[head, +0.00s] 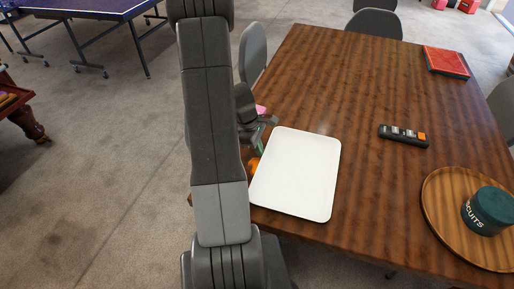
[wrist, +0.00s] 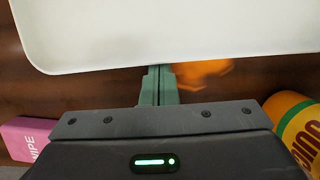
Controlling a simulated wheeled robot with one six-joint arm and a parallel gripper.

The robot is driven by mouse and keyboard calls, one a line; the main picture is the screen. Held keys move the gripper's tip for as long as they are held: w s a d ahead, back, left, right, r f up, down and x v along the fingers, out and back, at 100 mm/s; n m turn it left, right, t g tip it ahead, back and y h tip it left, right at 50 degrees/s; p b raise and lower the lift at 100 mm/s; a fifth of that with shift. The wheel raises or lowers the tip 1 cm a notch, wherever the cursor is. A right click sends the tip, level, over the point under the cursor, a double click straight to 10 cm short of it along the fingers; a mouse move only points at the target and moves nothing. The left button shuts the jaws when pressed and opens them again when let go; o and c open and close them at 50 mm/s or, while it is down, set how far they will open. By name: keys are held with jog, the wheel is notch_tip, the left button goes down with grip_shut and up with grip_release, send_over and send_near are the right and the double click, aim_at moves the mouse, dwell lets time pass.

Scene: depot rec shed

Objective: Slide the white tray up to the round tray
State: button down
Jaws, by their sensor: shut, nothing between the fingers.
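The white tray (head: 297,174) is a shallow rectangle lying flat near the left edge of the brown table. It also fills the top of the wrist view (wrist: 180,32). The round tray (head: 437,222) is wooden and lies at the right of the table, with a dark green biscuit tin (head: 489,211) on it. Bare table lies between the two trays. My gripper (head: 266,133) is at the white tray's left side, partly hidden by my arm. In the wrist view its green fingers (wrist: 159,84) are shut and empty, tips at the tray's near rim; I cannot tell if they touch.
A black remote-like object (head: 404,136) and a red book-like item (head: 446,62) lie farther back. By my gripper are a pink box (wrist: 26,138), a blurred orange thing (wrist: 203,72) and a yellow-orange container (wrist: 297,128). Dark chairs (head: 374,23) stand around the table.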

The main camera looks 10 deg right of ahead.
aim_at(334, 173)
jog(key=s+d, duration=0.4)
jog(key=d, duration=0.3)
jog(key=s+d, duration=0.4)
jog(key=d, duration=0.3)
jog(key=s+d, duration=0.5)
jog(key=d, duration=0.2)
jog(key=shift+d, duration=0.15)
